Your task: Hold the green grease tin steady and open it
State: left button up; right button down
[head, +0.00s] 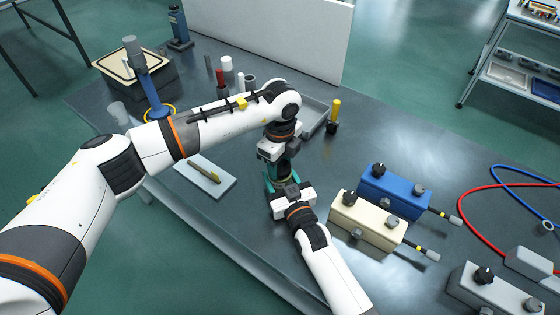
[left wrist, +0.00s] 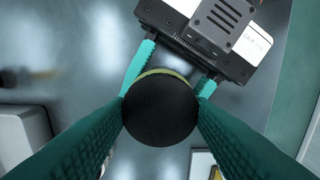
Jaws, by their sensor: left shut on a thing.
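The green grease tin (left wrist: 172,73) stands upright on the bench, mostly hidden in the head view by my grippers. In the left wrist view its round black lid (left wrist: 160,108) faces the camera, with a thin yellow-green rim behind it. My left gripper (head: 280,172) comes down from above, its teal fingers shut on the sides of the lid. My right gripper (left wrist: 168,90) reaches in low from the front, its teal fingers on either side of the tin's body below the lid, seemingly closed on it.
A blue valve box (head: 395,193) and a cream one (head: 367,222) stand close to the right of the grippers. A grey bin (head: 315,117) and a yellow-topped bottle (head: 335,112) stand behind.

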aim_at(280, 167)
pick_arm(q)
jog(key=shift+r, duration=0.15)
jog(key=shift+r, duration=0.95)
jog(key=shift+r, duration=2)
pick_arm(e)
jog(key=shift+c, duration=2.3)
grip_release()
